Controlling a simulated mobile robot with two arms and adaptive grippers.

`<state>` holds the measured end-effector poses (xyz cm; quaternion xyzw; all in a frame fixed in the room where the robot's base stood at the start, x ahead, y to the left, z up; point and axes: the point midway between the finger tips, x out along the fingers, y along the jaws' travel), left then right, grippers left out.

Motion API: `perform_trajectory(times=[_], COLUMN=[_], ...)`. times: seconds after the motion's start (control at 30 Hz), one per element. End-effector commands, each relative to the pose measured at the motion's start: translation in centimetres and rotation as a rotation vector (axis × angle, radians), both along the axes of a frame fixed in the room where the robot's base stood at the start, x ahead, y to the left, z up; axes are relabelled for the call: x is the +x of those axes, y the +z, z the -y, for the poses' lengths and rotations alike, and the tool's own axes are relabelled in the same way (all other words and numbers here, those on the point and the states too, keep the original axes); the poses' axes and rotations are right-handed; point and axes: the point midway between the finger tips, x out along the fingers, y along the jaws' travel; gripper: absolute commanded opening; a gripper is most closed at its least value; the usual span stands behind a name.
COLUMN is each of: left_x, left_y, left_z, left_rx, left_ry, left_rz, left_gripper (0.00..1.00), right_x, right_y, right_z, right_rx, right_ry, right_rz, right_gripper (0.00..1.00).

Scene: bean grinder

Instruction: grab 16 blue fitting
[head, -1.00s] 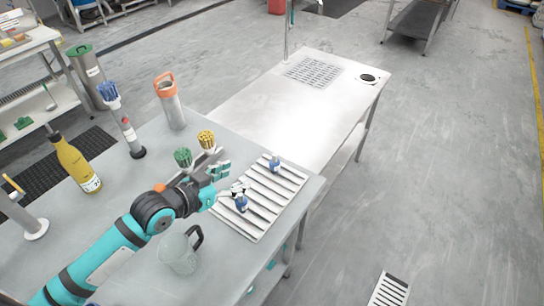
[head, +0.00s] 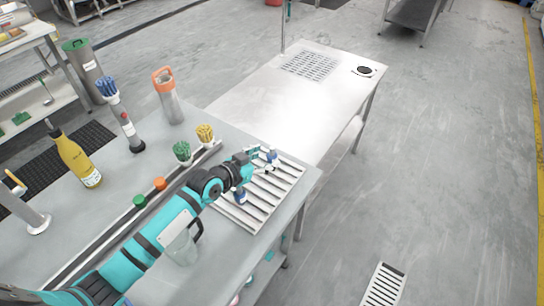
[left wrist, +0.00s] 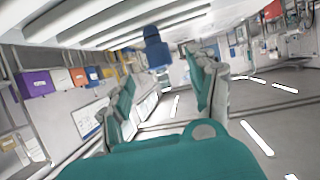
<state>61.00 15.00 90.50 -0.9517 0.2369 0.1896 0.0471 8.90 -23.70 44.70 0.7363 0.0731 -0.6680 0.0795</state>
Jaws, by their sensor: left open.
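Two small blue fittings are on a white slatted rack on the table. The far blue fitting (head: 271,156) stands near the rack's upper edge, right by the fingers of my left gripper (head: 261,161). The near blue fitting (head: 240,197) is lower on the rack, beside my left wrist. In the left wrist view, a blue fitting (left wrist: 155,48) shows beyond and between the parted fingers of my left gripper (left wrist: 163,70). The gripper is open and empty; I cannot tell whether a finger touches the fitting. My right gripper is not in view.
The slatted rack (head: 262,212) lies at the table's right edge. A clear jug (head: 182,248) is under my forearm. Green (head: 183,152) and yellow (head: 205,134) brushes, an orange-topped cylinder (head: 170,100) and a yellow bottle (head: 74,160) stand farther left. The adjoining white table is mostly clear.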

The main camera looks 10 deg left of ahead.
Motion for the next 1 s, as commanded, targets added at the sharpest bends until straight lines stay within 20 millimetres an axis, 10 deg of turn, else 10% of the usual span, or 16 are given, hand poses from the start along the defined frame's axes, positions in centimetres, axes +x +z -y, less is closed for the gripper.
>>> perform_trajectory(times=[0.6,1.0], left_x=[3.6,3.6], left_y=[-1.8,-1.8], left_z=[1.9,1.9], left_rx=[0.0,0.0], left_ry=[0.0,0.0], left_rz=[0.001,0.0], left_gripper=[0.59,0.07], right_x=[-0.3,-0.3], right_y=[0.6,0.6], right_z=[-0.4,-0.4], right_rx=[0.005,0.004], right_ry=[-0.002,-0.002], right_rz=[-0.006,-0.006], right_gripper=[0.4,0.4])
